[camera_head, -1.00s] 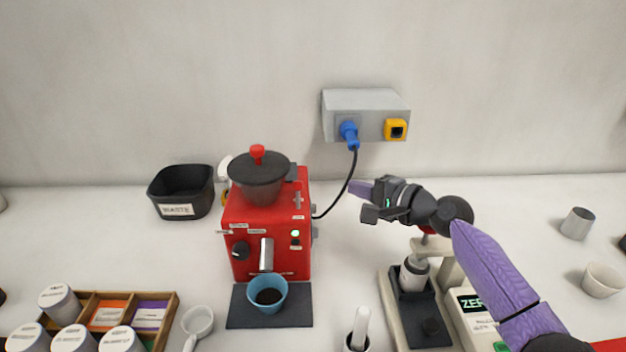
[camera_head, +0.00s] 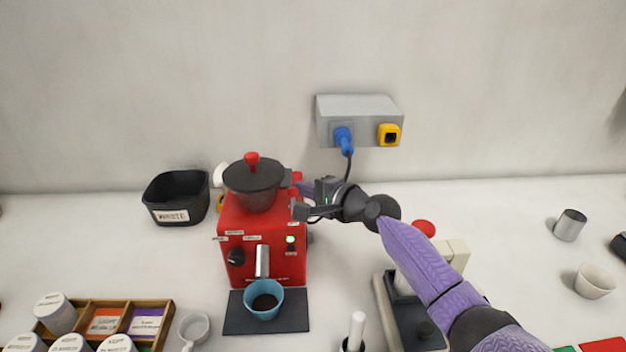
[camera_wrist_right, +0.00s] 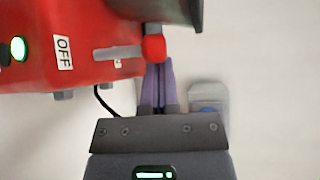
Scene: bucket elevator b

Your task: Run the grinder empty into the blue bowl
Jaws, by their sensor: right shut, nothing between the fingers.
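The red grinder (camera_head: 262,235) stands against the back of the counter with a dark lidded hopper (camera_head: 254,186) on top. Its green lamp (camera_head: 290,239) is lit. The blue bowl (camera_head: 264,300) sits in front of it on a dark mat, below the silver spout (camera_head: 262,260), with dark grounds inside. My right gripper (camera_head: 304,198) is shut and empty at the grinder's upper right side. In the right wrist view its purple fingers (camera_wrist_right: 157,82) are together, close to a lever with a red knob (camera_wrist_right: 153,48); I cannot tell if they touch. My left gripper is not in view.
A grey wall box (camera_head: 360,120) holds a blue plug (camera_head: 343,140) with a black cable to the grinder. A black waste bin (camera_head: 176,198) stands left. A wooden tray (camera_head: 166,312) with jars is front left. A scale and tamping stand are partly behind my arm.

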